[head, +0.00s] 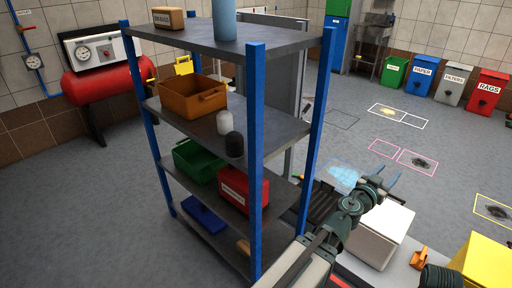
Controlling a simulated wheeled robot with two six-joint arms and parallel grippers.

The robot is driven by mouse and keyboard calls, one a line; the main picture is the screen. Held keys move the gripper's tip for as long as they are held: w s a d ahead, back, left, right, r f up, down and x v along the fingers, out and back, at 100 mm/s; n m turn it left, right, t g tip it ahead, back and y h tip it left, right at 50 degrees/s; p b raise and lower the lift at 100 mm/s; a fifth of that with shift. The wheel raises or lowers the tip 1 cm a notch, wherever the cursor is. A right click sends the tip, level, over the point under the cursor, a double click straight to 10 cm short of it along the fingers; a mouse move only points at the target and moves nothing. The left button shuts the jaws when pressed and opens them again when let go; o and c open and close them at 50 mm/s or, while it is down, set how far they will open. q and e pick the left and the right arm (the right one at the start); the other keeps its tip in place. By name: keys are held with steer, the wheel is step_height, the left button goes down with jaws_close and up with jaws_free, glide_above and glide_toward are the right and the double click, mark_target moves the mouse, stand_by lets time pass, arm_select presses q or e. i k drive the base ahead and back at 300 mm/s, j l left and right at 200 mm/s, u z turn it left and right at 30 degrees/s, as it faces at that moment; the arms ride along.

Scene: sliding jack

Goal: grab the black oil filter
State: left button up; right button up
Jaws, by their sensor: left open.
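The black oil filter (233,145) is a small dark rounded cylinder on the second shelf from the top of the blue-posted rack, near its front edge. A similar white filter (223,122) stands right behind it. My left gripper (389,171) is open and empty, well to the right of the rack and apart from the filter, with its fingers pointing away to the upper right. My right gripper does not show.
The rack (257,160) has blue posts and grey shelves. An orange bin (192,98) sits left of the filters; a green bin (197,160) and a red box (243,190) are below. A white box (380,236) is beneath my left arm.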

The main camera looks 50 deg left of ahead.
mark_target(234, 140)
steer(key=k+j+z, duration=0.1)
steer(key=z, duration=0.3)
steer(key=k+z, duration=0.2)
steer(key=z, duration=0.15)
steer(key=k+z, duration=0.15)
steer(key=z, duration=0.25)
steer(key=k+z, duration=0.15)
steer(key=z, duration=0.2)
steer(key=k+z, duration=0.35)
steer(key=k+j+z, duration=0.1)
steer(key=z, duration=0.25)
steer(key=k+u, duration=0.25)
steer(key=k+j+u, duration=0.25)
steer(key=k+l+u, duration=0.1)
steer(key=u, duration=1.75)
steer(key=l, duration=0.15)
